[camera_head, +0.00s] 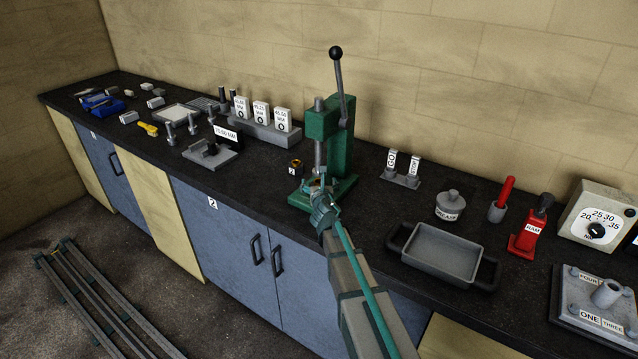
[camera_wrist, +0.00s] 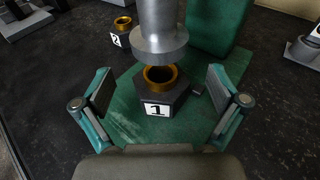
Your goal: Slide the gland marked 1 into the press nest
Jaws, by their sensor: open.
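The gland marked 1 (camera_wrist: 175,101) is a dark hexagonal block with a brass ring in its top and a white "1" label facing me. It stands upright on the green base of the press (camera_wrist: 130,105), just below and slightly nearer than the grey ram (camera_wrist: 160,35). My gripper (camera_wrist: 160,88) is open, with one finger left and one right of the gland, both apart from it. In the head view my gripper (camera_head: 321,188) is at the front of the press and hides the gland. I cannot make out the nest's outline beneath the gland.
A second gland marked 2 (camera_head: 296,168) stands on the bench left of the press. The press column (camera_head: 335,135) rises behind the ram. A grey tray (camera_head: 440,253) lies to the right, and a grey fixture (camera_head: 210,155) to the left.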

